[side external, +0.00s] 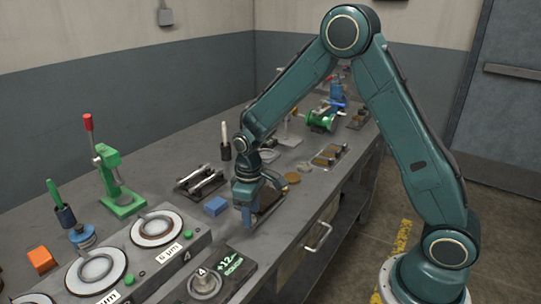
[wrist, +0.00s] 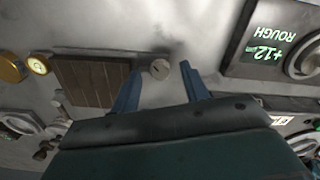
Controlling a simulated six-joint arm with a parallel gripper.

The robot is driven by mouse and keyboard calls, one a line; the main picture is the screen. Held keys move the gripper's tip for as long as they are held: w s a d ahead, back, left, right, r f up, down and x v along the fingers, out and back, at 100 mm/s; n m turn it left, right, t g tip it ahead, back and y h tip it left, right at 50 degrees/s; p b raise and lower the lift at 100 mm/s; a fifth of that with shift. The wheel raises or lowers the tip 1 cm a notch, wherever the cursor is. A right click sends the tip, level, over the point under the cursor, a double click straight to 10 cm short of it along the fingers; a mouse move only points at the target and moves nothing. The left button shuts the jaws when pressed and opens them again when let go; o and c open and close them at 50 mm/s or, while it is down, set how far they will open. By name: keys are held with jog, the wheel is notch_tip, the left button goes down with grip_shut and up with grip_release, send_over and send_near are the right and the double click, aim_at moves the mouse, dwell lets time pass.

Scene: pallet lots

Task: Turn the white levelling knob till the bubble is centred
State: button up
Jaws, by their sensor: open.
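A small round pale knob (wrist: 160,69) with a dark slot line shows in the wrist view, between and slightly beyond my fingertips. It looks like the white levelling knob and stands beside a brown slatted plate (wrist: 95,82). My gripper (wrist: 161,72) is open, its two blue fingers on either side of the knob; I cannot tell whether they touch it. In the side external view my gripper (side external: 248,216) points down at the near end of the brown plate (side external: 268,203), and hides the knob. A small round pale-faced vial or dial (wrist: 38,65) sits past the plate; no bubble is readable.
A dark box (side external: 222,276) with a grey dial and a green "+12 ROUGH" display stands nearby. A green press (side external: 118,190) and a panel with round white dials (side external: 95,270) stand further left.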

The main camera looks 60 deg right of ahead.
aim_at(253, 219)
notch_tip(253, 219, up, 13)
dwell(0.6)
jog(key=shift+r, duration=0.1)
jog(key=s+r+m+t, duration=0.2)
jog(key=s+r+t, duration=0.1)
jog(key=s+r, duration=0.7)
jog(key=s+m+t, duration=0.1)
jog(key=s+t, duration=0.1)
jog(key=s, duration=1.2)
jog(key=shift+s+d+f+m+t, duration=0.15)
jog(key=shift+s+d+m+t, duration=0.1)
jog(key=shift+s+m+t, duration=0.05)
